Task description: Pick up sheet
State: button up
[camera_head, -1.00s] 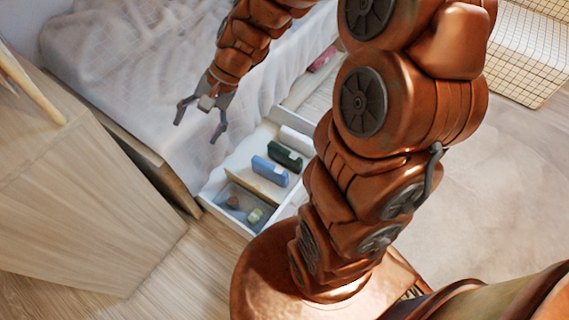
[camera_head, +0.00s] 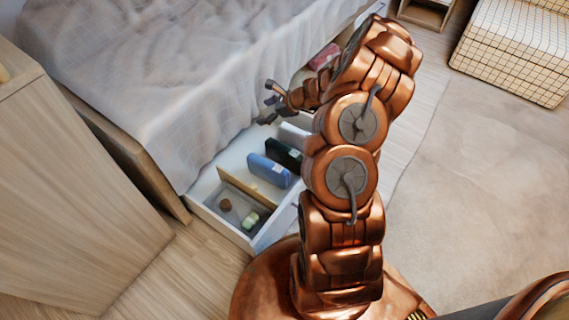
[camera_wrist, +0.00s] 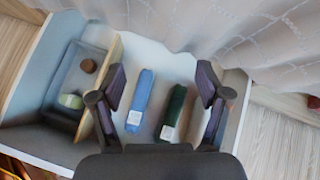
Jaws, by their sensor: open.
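An open white drawer (camera_head: 203,188) under the bed holds a folded blue cloth-like bundle (camera_head: 269,171) and a dark green one (camera_head: 286,154), each with a pale label. A white bundle (camera_head: 294,135) lies behind them, partly hidden by my arm. I cannot tell which of these is the sheet. My gripper (camera_head: 267,103) is open and empty above the far part of the drawer. In the wrist view, the blue bundle (camera_wrist: 139,100) and green bundle (camera_wrist: 173,113) show between the spread fingers of my gripper (camera_wrist: 161,75), apart from them.
A grey bin (camera_head: 236,208) with a brown and a pale green item sits at the drawer's near end, beside a wooden divider (camera_head: 250,189). The bed cover (camera_head: 190,70) hangs along the drawer. A wooden cabinet (camera_head: 70,190) stands left.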

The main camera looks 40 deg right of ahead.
jog(key=s+d+f+m+h+b, duration=0.1)
jog(key=s+d+f+m+b, duration=0.15)
jog(key=d+f, duration=0.35)
jog(key=s+d+f+m+h+b, duration=0.1)
jog(key=s+d+f+m+h, duration=0.2)
jog(key=f, duration=0.5)
jog(key=y+b, duration=0.1)
jog(key=b, duration=0.2)
send_near(286, 148)
jog(key=x, duration=0.4)
jog(key=shift+s+d+f+n, duration=0.1)
jog(key=shift+s+f+n, duration=0.1)
jog(key=shift+s+n, duration=0.05)
jog(key=shift+w+f, duration=0.2)
jog(key=shift+w, duration=0.2)
jog(key=b+x, duration=0.2)
jog(key=x, duration=0.3)
jog(key=shift+b, duration=0.4)
jog(key=shift+w+a+f, duration=0.35)
jog(key=shift+w, duration=0.05)
grip_shut()
